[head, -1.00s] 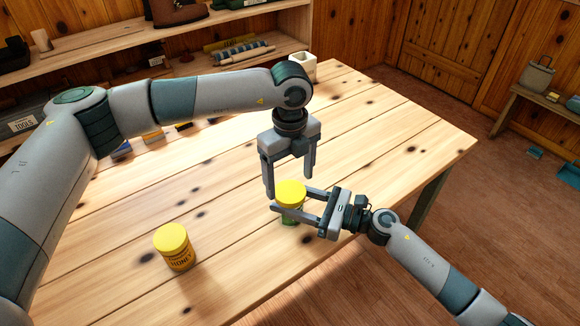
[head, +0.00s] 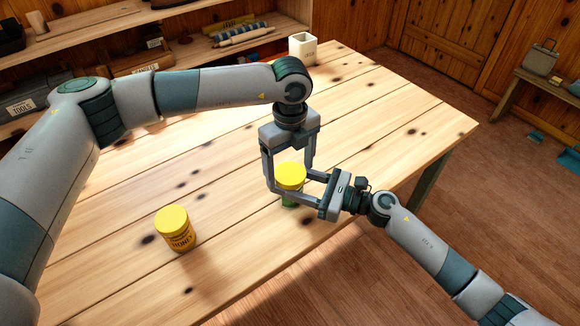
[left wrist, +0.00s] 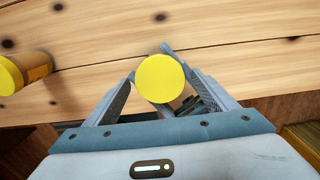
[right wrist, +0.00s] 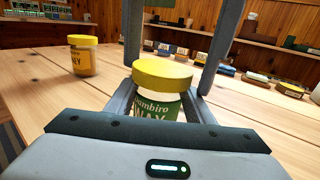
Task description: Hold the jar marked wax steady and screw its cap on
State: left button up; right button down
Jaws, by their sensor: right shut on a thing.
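The wax jar (right wrist: 160,111) has a green label and stands upright on the table. Its yellow cap (head: 290,175) sits on top, roughly level; I cannot tell how far it is threaded. The cap also shows as a round disc in the left wrist view (left wrist: 160,78). My right gripper (head: 302,192) comes in from the right, shut on the jar body below the cap. My left gripper (head: 290,180) points down from above, its fingers open on either side of the cap, with gaps visible in the right wrist view (right wrist: 170,75).
A yellow-capped honey jar (head: 176,230) stands on the table to the left. A white square container (head: 302,48) is at the table's far edge. Shelves with boxes and tools line the back wall. The table's right side is clear.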

pick_arm(q)
jog(key=shift+r, duration=2.3)
jog(key=shift+c, duration=0.4)
jog(key=shift+r, duration=1.75)
jog(key=shift+f, duration=0.1)
jog(key=shift+f, duration=3.95)
